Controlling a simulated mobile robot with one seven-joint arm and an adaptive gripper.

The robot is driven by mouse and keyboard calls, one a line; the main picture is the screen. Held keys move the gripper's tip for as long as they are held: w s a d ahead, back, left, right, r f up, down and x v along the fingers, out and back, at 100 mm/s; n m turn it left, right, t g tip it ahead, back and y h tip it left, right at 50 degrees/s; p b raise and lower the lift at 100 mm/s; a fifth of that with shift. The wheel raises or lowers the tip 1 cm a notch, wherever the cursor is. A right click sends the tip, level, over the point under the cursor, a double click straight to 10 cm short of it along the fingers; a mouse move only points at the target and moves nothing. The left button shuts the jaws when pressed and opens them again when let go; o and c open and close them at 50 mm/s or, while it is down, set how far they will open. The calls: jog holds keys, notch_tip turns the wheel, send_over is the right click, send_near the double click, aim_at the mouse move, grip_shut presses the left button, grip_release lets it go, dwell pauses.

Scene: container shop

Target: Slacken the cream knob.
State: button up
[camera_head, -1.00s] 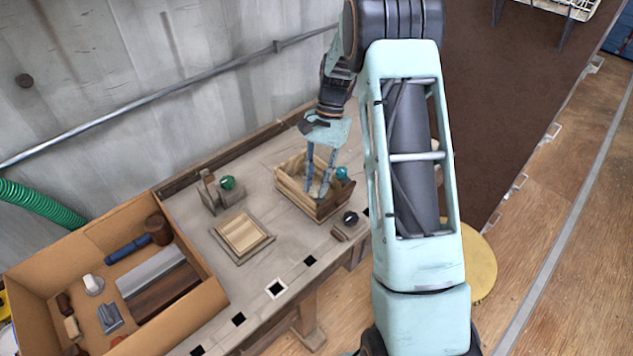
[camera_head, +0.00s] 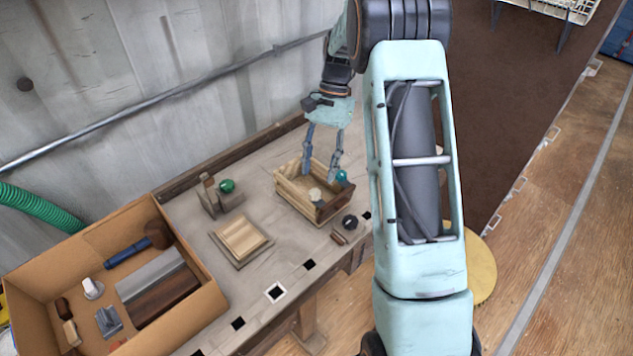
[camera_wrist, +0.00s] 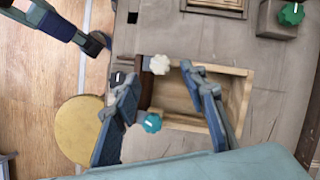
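The cream knob (camera_head: 315,194) sits on the dark end board of an open wooden box (camera_head: 291,192) on the bench. It also shows in the wrist view (camera_wrist: 159,65), scalloped and clear of the fingers. A teal knob (camera_head: 342,175) is on the same board and also shows in the wrist view (camera_wrist: 152,123). My gripper (camera_head: 320,176) is open and empty above the box. In the wrist view its fingers (camera_wrist: 157,77) are spread wide, with the cream knob between and slightly beyond the tips. Contact with the box cannot be told.
A green knob (camera_head: 227,186) on a grey block stands left of the box. A black knob (camera_head: 350,221) is close to the box's near right corner. A framed wooden panel (camera_head: 241,237) lies on the bench. A cardboard box of tools (camera_head: 207,312) stands at the left.

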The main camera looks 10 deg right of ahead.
jog(key=v, duration=0.6)
jog(key=shift+r, duration=0.2)
jog(key=shift+w, duration=0.15)
